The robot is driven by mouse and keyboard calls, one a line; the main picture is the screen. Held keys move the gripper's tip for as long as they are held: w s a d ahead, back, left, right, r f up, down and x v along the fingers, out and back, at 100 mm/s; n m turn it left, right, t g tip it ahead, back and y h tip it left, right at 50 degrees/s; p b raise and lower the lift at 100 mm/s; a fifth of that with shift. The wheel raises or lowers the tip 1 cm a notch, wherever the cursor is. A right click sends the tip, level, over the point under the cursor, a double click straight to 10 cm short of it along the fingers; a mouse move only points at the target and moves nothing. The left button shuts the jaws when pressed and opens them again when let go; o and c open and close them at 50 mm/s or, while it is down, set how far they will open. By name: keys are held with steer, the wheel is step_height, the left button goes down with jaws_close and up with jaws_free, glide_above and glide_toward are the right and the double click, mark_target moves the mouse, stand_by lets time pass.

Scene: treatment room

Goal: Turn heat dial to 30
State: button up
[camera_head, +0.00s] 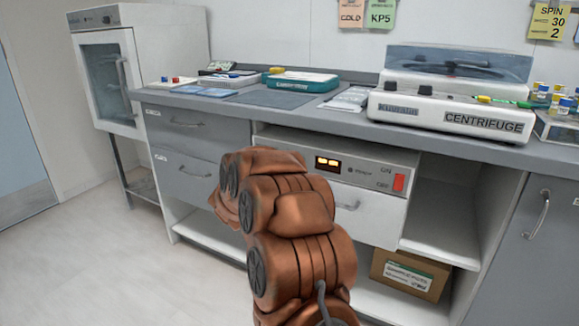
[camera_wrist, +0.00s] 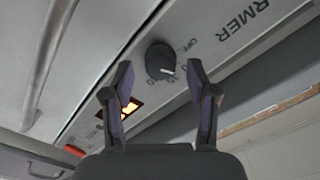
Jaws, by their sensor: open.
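The heat dial (camera_wrist: 158,58) is a round black knob on a grey panel marked "…RMER" in the wrist view. Its white pointer line is toward the lower right of the picture. "OFF" and small numbers ring it; the numbers are partly hidden and too blurred to read surely. My gripper (camera_wrist: 160,68) is open, with one finger on each side of the dial in the picture. I cannot tell whether either finger touches it. In the head view my arm hides the dial and the gripper; the right part of the warmer panel (camera_head: 370,176) shows.
The panel has a lit orange display (camera_head: 327,163) and a red switch (camera_head: 399,182). A grey drawer (camera_head: 180,130) is at left under the counter. A centrifuge (camera_head: 450,107) stands on the counter. A cardboard box (camera_head: 410,274) lies on the lower shelf. Floor at left is clear.

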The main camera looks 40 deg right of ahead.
steer(key=v, duration=1.1)
steer(key=shift+a, duration=0.4)
steer(key=shift+s, duration=0.1)
